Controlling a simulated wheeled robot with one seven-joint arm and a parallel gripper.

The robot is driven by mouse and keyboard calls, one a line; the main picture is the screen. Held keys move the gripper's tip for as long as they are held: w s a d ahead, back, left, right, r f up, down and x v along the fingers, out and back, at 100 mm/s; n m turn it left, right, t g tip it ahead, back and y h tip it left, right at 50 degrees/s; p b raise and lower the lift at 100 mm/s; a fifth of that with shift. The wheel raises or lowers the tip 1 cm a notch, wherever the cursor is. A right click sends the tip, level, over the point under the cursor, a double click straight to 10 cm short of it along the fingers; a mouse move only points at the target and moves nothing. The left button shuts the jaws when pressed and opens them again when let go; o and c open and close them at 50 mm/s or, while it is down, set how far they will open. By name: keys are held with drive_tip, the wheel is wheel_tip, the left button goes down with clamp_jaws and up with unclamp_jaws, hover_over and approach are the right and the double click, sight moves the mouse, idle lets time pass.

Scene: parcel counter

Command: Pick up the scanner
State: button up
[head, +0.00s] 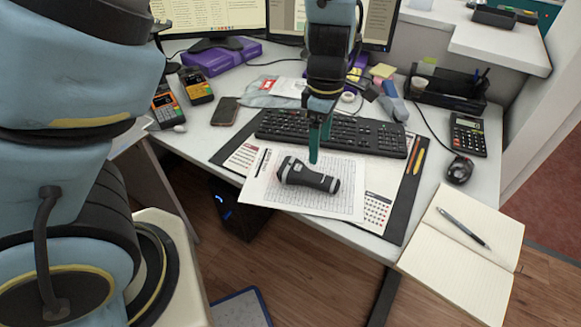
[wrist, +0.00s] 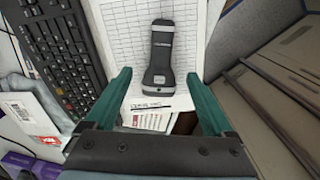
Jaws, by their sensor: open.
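The scanner (head: 309,177) is a black and grey handheld device lying on a printed sheet on the desk. In the wrist view the scanner (wrist: 159,58) lies lengthwise, beyond and roughly between the two green fingertips. My gripper (head: 319,143) is above the desk, just behind the scanner and in front of the keyboard in the head view. In the wrist view my gripper (wrist: 163,87) is open and empty, its fingers well apart. The fingers are not on the scanner.
The printed sheet (head: 262,191) lies on a dark desk mat. A black keyboard (head: 375,137) is behind the scanner. A calculator (head: 468,134), a mouse (head: 459,170) and an open notebook (head: 453,255) with a pen are at right. A phone (head: 225,111) and card terminals are at left.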

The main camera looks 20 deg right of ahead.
hover_over(317, 177)
drive_tip(key=f, duration=0.5)
drive_tip(key=shift+w+d+f, duration=0.15)
drive_tip(key=shift+w, duration=0.1)
drive_tip(key=shift+s+f, duration=0.2)
drive_tip(key=shift+f, duration=2.65)
drive_tip(key=shift+c, duration=0.4)
clamp_jaws()
